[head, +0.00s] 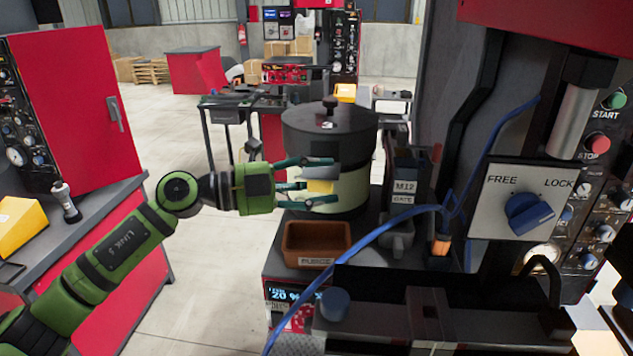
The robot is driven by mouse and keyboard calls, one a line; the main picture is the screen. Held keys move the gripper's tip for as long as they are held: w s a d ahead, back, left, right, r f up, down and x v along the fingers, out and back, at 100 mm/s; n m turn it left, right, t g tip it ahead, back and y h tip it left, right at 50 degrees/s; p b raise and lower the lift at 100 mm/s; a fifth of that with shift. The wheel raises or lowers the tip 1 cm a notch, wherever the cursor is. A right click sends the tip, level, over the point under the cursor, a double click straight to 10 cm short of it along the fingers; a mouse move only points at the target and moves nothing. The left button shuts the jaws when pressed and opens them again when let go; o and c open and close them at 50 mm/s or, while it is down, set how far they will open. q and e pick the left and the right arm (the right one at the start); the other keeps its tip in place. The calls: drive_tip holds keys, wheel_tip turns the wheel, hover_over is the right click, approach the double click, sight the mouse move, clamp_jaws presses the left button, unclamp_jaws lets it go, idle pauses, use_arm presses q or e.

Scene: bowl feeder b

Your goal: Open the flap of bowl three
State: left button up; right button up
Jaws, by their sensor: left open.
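A round bowl (345,192) with a pale lower body and a wide dark lid (328,128) stands in the middle of the head view. The lid has a knob and a small white label that is too small to read for sure. A yellow tab (320,187), which may be the flap, shows at the bowl's front left side. My left gripper (312,184) reaches in from the left with its fingers open, one above and one below the yellow tab. I cannot tell whether they touch it. My right gripper is not in view.
A brown bin (317,240) marked PURGE sits in front of the bowl. A grey M12 GATE unit (404,190) stands right of it. A blue cable (370,238) crosses the front. A FREE/LOCK panel (507,200) with a blue knob is at the right.

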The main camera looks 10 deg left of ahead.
use_arm(q)
drive_tip(key=v, duration=1.2)
